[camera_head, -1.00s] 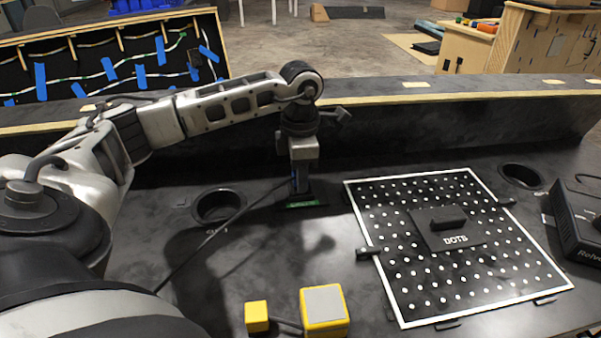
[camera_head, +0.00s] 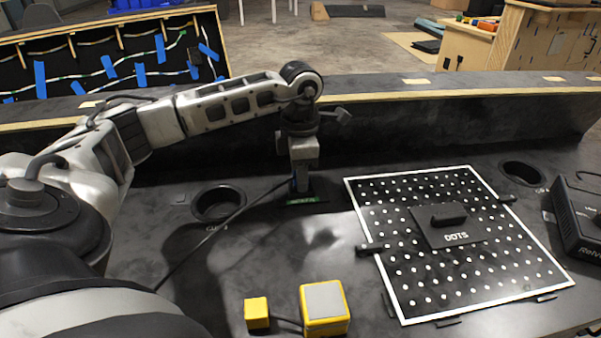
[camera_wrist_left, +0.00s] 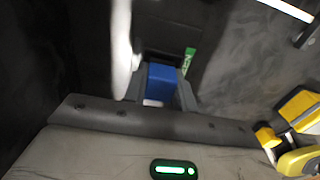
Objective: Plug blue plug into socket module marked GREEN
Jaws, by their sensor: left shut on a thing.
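My left gripper (camera_head: 301,190) points down over the socket module with the green marking (camera_head: 305,201) on the black table. It is shut on the blue plug (camera_wrist_left: 160,83), which shows between its fingers in the left wrist view. The module's green label (camera_wrist_left: 189,60) shows just beyond the plug in that view, beside a dark housing. The plug is right at the module, but I cannot tell whether it is inside the socket or just above it. A black cable (camera_head: 215,232) runs from the gripper area toward the lower left. My right gripper is out of view.
A round table hole (camera_head: 218,204) lies left of the gripper. A white-edged dotted board (camera_head: 405,290) with a black block (camera_head: 449,221) lies to the right. A yellow box (camera_head: 324,308) and a smaller yellow cube (camera_head: 257,312) stand in front. A raised ledge (camera_head: 430,125) runs behind.

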